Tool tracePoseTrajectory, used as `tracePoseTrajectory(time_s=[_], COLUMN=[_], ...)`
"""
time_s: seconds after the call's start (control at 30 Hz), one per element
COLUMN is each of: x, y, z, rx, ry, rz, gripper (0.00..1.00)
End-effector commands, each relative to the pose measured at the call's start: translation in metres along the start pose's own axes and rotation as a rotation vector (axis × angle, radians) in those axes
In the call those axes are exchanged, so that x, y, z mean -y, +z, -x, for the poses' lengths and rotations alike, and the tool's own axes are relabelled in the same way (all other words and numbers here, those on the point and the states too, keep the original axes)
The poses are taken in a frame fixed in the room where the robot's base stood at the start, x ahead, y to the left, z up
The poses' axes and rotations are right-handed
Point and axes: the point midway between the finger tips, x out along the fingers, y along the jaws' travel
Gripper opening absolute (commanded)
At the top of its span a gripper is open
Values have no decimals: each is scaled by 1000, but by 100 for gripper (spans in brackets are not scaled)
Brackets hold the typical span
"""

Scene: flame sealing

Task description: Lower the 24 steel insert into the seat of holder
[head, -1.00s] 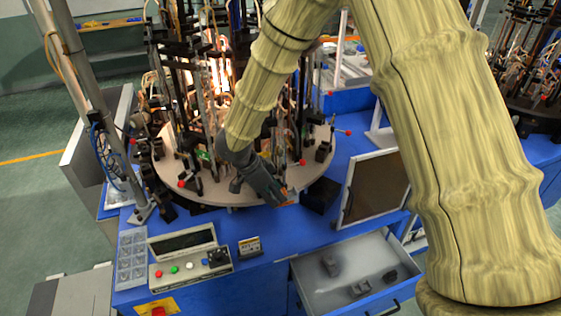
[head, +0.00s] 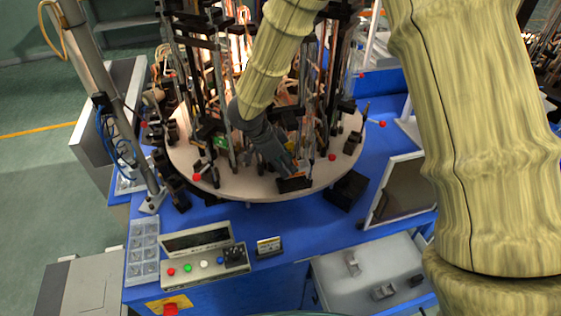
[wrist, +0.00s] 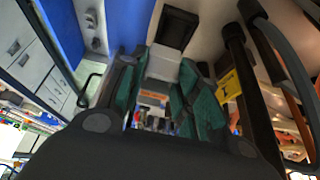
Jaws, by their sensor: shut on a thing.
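My gripper (head: 291,172) reaches down over the front rim of the round turntable (head: 248,188). In the wrist view its green-padded fingers (wrist: 160,78) are closed on a pale grey piece with an orange label, which I take for the steel insert (wrist: 160,68). A small orange patch shows at the fingertips in the head view, but the insert is mostly hidden there. A black block, likely the holder (head: 294,185), stands on the rim right by the fingertips. It also shows in the wrist view (wrist: 175,28), beyond the fingertips. I cannot tell whether insert and holder touch.
Black rods and red-tipped levers (head: 332,157) crowd the turntable.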

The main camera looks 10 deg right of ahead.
Motion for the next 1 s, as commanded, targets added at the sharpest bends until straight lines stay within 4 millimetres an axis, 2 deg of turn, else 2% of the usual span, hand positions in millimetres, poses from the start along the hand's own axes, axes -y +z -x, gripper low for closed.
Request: tracePoseTrajectory(time_s=[0.2,0.67,1.0], x=[8,8,8], y=[9,18,18], z=[-14,-32,-30], rx=[0,-1,0], ry=[4,4,3], rz=[5,5,6], gripper=[3,3,3])
